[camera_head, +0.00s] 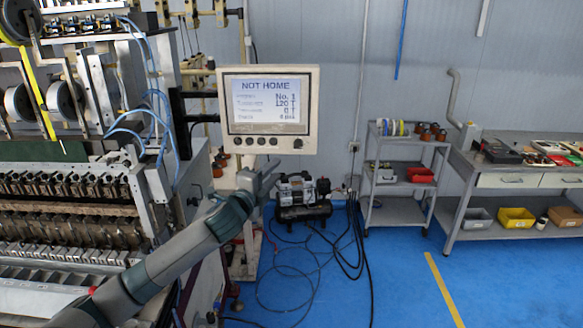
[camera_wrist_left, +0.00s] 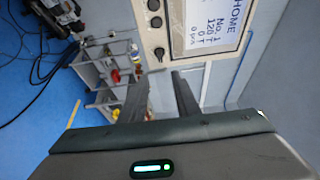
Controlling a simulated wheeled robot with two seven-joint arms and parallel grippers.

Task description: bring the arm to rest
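My left arm comes in from the lower left in the head view. Its gripper (camera_head: 264,168) is raised just below the control panel (camera_head: 308,112). In the left wrist view the two dark fingers (camera_wrist_left: 159,76) stand apart with nothing between them. The panel's lower edge and buttons show just beyond the fingertips; I cannot tell whether they touch. The panel's screen (camera_head: 267,104) reads "NOT HOME", "No. 1" and "120 T". My right gripper is in neither view.
The coil winding machine (camera_head: 70,215) fills the left side, close to my left arm. A compressor (camera_head: 303,196) with loose hoses stands on the floor behind. A shelf cart (camera_head: 402,214) and a workbench (camera_head: 510,179) stand right. Blue floor lies open at the lower right.

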